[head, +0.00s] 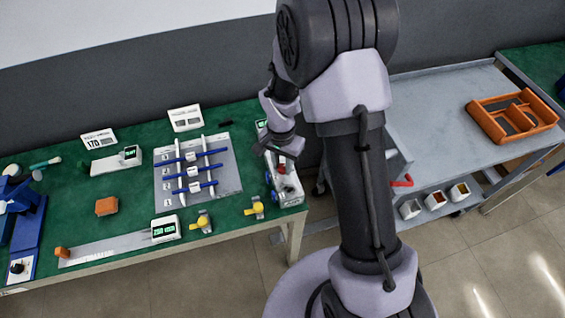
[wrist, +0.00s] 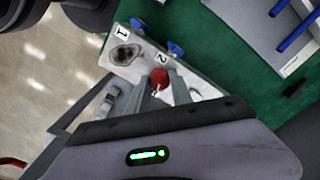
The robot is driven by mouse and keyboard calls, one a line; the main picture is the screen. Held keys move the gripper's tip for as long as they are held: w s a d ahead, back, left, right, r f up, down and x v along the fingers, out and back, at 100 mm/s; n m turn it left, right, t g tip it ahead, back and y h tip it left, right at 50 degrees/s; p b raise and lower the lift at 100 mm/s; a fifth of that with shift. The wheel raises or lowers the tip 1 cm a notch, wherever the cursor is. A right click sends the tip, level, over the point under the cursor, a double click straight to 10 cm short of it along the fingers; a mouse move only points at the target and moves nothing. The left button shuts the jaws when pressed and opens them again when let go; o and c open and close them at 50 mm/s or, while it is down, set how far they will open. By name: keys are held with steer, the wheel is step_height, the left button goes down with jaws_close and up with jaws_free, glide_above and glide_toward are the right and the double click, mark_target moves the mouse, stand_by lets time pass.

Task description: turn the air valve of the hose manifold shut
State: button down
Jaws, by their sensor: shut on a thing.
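The hose manifold (head: 289,189) is a pale block at the right end of the green bench. It also shows in the wrist view (wrist: 192,80), with labels 1 and 2 and a dark oval patch beside label 1. Two blue knobs (wrist: 175,48) stick out along one side. A red round knob (wrist: 159,77) sits on the block past label 2. My gripper (wrist: 159,88) is at the red knob, with a finger on either side, shut on it. In the head view my gripper (head: 279,158) is over the manifold's far part. The fingers hide part of the knob.
On the bench (head: 130,197), a rack with blue bars (head: 192,170) stands left of the manifold. Yellow-handled valves (head: 256,207) sit at the front edge. A grey cart (head: 440,130) with an orange tray (head: 513,115) stands to the right, beyond my arm.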

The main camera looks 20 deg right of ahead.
steer(key=n, duration=0.3)
steer(key=shift+n+p, duration=0.3)
steer(key=shift+n, duration=0.1)
steer(key=n, duration=0.3)
steer(key=shift+n+p, duration=0.3)
steer(key=shift+p, duration=0.1)
steer(key=n+p, duration=0.1)
steer(key=n, duration=0.2)
steer(key=shift+n+p, duration=0.35)
steer(key=shift+n, duration=1.45)
steer(key=c, duration=1.1)
jaws_free()
steer(key=shift+r, duration=0.1)
